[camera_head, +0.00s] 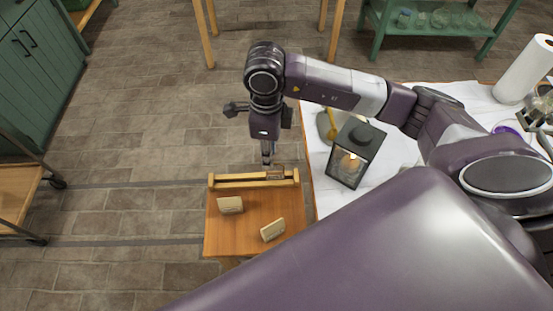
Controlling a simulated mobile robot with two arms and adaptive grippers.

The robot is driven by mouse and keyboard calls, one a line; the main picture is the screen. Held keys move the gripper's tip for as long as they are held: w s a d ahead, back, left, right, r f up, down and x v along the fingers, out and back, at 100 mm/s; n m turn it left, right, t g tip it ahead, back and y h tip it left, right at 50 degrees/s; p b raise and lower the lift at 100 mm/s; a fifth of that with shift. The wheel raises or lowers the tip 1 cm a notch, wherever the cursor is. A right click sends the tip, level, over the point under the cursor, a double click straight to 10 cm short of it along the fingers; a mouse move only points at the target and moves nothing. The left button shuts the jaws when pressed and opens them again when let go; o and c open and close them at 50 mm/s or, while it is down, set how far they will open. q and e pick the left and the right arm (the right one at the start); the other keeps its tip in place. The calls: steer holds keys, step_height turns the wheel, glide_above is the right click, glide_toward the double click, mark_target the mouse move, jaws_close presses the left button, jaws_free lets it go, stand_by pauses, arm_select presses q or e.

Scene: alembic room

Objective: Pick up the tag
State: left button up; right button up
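A pale tag-like block (230,205) stands on the small wooden table (240,240), left of its middle. A second pale tag-like block (272,229) stands nearer the table's front right. A low wooden rack (225,182) runs along the table's far edge, with a small brown piece (276,173) at its right part. My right gripper (268,158) points down over the rack, just by the brown piece. Its fingers look close together, but I cannot tell whether they touch or hold that piece. My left gripper is out of view.
A white-covered table (310,155) is close on the right, with a black lantern (356,153) near its edge and a paper towel roll (525,70) farther back. A wooden cart (18,195) stands at far left. The tiled floor between is clear.

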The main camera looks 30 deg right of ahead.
mark_target(267, 172)
steer(key=f+p, duration=0.1)
steer(key=f, duration=0.3)
steer(key=a+f+p, duration=0.1)
steer(key=f, duration=0.1)
steer(key=shift+s+f+p, duration=0.1)
steer(key=shift+f+p, duration=0.1)
steer(key=shift+p, duration=0.1)
steer(key=shift+f, duration=0.35)
steer(key=shift+c, duration=0.2)
jaws_close()
